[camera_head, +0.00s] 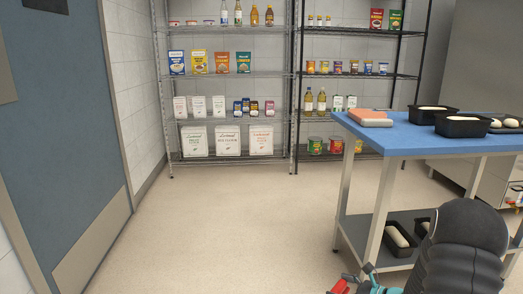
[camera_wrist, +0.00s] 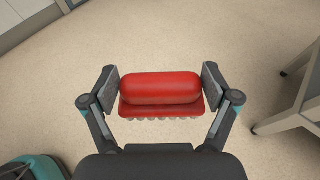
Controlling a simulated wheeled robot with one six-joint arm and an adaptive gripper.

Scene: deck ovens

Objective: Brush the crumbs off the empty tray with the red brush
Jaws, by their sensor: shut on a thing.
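My gripper (camera_wrist: 160,84) is shut on the red brush (camera_wrist: 160,88). The brush has a rounded red grip between the two fingers, and a red base with pale bristle tips showing along its near edge in the wrist view. It is held above bare floor. In the head view, part of the red brush (camera_head: 340,286) shows at the bottom edge, beside my arm. No empty tray with crumbs can be made out in either view.
A blue-topped table (camera_head: 440,139) stands at the right, with dark loaf tins (camera_head: 462,126) and folded cloths (camera_head: 365,118) on top. Its lower shelf (camera_head: 354,231) holds more tins. Stocked wire shelves (camera_head: 230,118) stand at the back. A blue door (camera_head: 62,130) is at left. The middle floor is clear.

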